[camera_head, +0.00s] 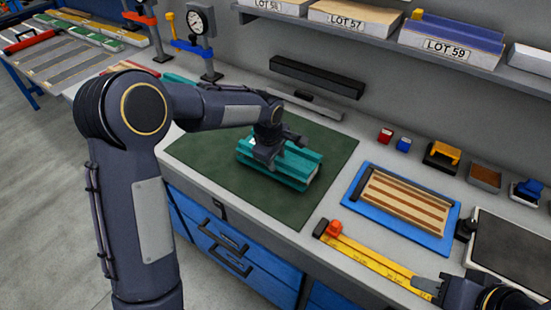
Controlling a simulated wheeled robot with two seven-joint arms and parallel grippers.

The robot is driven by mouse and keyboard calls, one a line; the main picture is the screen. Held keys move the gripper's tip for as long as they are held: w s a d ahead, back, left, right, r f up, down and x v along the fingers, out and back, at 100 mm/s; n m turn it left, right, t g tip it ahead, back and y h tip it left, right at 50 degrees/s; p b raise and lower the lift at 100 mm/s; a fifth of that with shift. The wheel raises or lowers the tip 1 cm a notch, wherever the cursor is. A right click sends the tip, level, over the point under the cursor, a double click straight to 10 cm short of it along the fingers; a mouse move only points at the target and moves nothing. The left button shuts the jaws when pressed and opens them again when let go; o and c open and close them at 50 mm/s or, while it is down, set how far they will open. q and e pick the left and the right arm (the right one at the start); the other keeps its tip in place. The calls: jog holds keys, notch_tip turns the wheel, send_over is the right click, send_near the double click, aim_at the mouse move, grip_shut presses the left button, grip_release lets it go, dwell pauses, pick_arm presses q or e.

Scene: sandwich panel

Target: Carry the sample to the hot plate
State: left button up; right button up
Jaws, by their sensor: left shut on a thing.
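A teal ribbed block (300,166) with a pale grey layer at its right end lies on the dark green mat (215,150); it appears to be the sample. My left gripper (266,157) is over its left part, shut on it. The fingertips are partly hidden by the wrist. A dark flat plate (512,252) with a pale rim at the right edge may be the hot plate; it is cut off by the frame. My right gripper (430,286) shows only partly at the bottom right, by the yellow rule, and its jaws are unclear.
A blue tray (447,239) with brown strips and a yellow rule (372,259) lie between the mat and the dark plate. Small red (385,135) and blue (404,144) blocks stand behind. A shelf (370,37) with lot boxes overhangs the back. Dial gauge stand (203,35) stands at back left.

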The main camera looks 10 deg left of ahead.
pick_arm(q)
jog(key=w+p+v, duration=0.2)
jog(key=p+v, duration=0.3)
jog(key=v, duration=0.3)
jog(key=shift+d+r, duration=0.35)
jog(key=shift+r, duration=0.25)
dwell(0.5)
jog(key=s+d+b, duration=0.1)
jog(key=s+d, duration=0.2)
jog(key=d, duration=1.1)
jog(key=shift+s, duration=0.25)
dwell(0.8)
jog(key=shift+s+d, duration=0.25)
jog(key=shift+d, duration=0.7)
jog(key=shift+s+d, duration=0.2)
jog(key=shift+d, duration=0.7)
jog(key=shift+s+d, duration=0.25)
jog(key=shift+d, duration=0.7)
jog(key=shift+s+d+p, duration=0.15)
jog(key=shift+s+d, duration=0.15)
jog(key=shift+d, duration=1.05)
jog(key=shift+s+d+p, duration=0.1)
jog(key=shift+s+d, duration=0.25)
jog(key=shift+d, duration=1)
jog(key=shift+s+d+p, duration=0.15)
jog(key=shift+s+d, duration=0.15)
jog(key=shift+d, duration=1.1)
